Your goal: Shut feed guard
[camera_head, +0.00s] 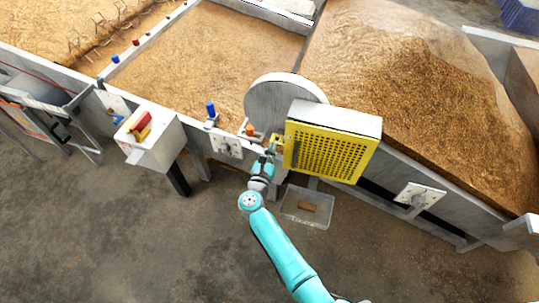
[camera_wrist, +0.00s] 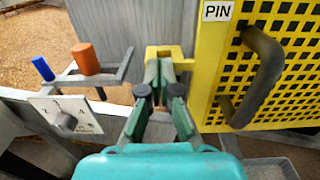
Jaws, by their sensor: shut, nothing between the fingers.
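The feed guard (camera_head: 330,153) is a yellow perforated panel with a pale top, standing at the grain bin's front edge. In the wrist view the guard (camera_wrist: 290,62) fills the right side, with a black handle (camera_wrist: 262,75) and a label reading PIN (camera_wrist: 217,11). A yellow bracket (camera_wrist: 166,52) sticks out left of the guard. My gripper (camera_head: 273,150) is at the guard's left edge. In the wrist view my gripper (camera_wrist: 163,75) is shut and empty, its tips at the yellow bracket. Whether they touch it is unclear. Any latch behind the fingers is hidden.
A round grey disc (camera_head: 275,98) stands behind the guard. An orange knob (camera_wrist: 86,58) and a blue knob (camera_wrist: 43,68) sit left of my gripper, above a numbered dial plate (camera_wrist: 66,116). A clear bin (camera_head: 309,207) lies below; a switch box (camera_head: 152,136) stands left.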

